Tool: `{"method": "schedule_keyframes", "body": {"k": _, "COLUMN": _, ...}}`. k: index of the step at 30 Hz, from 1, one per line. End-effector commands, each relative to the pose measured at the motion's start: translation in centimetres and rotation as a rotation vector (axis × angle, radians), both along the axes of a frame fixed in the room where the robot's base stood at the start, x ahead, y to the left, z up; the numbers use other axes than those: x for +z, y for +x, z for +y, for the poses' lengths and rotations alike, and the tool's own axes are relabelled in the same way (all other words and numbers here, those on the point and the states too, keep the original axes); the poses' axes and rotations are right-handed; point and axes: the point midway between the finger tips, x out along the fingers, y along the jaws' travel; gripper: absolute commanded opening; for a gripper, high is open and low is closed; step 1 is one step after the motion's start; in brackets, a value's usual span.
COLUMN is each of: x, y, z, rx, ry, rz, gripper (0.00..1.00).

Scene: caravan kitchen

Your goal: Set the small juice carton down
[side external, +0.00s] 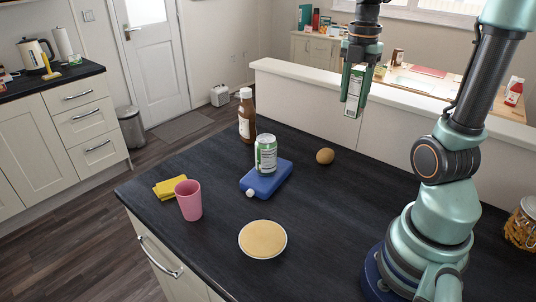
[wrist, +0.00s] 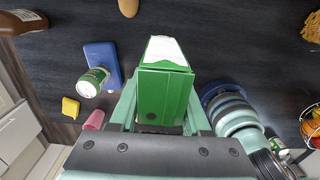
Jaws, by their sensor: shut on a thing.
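The small juice carton (side external: 354,93) is green and white. My gripper (side external: 356,85) is shut on it and holds it upright in the air, well above the dark worktop (side external: 330,215), near its back edge by the low wall. In the wrist view the carton (wrist: 164,85) fills the space between the fingers of my gripper (wrist: 160,115); its green face and white end show. The carton's far side is hidden.
A can (side external: 266,154) stands on a blue flat bottle (side external: 268,182). The worktop right of the blue bottle is clear.

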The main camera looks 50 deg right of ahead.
Motion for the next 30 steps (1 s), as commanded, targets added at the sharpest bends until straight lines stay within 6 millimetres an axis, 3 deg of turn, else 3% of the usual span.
{"method": "schedule_keyframes", "body": {"k": 4, "x": -1.0, "y": -1.9, "z": 1.0, "rx": -0.010, "ry": -0.001, "rz": -0.001, "gripper": 0.00}}
{"method": "schedule_keyframes", "body": {"k": 11, "x": -3.0, "y": -2.8, "z": 1.5, "rx": -0.014, "ry": 0.003, "rz": 0.004, "gripper": 0.00}}
{"method": "schedule_keyframes", "body": {"k": 24, "x": -13.5, "y": -2.9, "z": 1.7, "rx": -0.013, "ry": 0.007, "rz": 0.009, "gripper": 0.00}}
{"method": "schedule_keyframes", "body": {"k": 30, "x": -17.0, "y": -2.8, "z": 1.6, "rx": -0.013, "ry": 0.004, "rz": 0.005, "gripper": 0.00}}
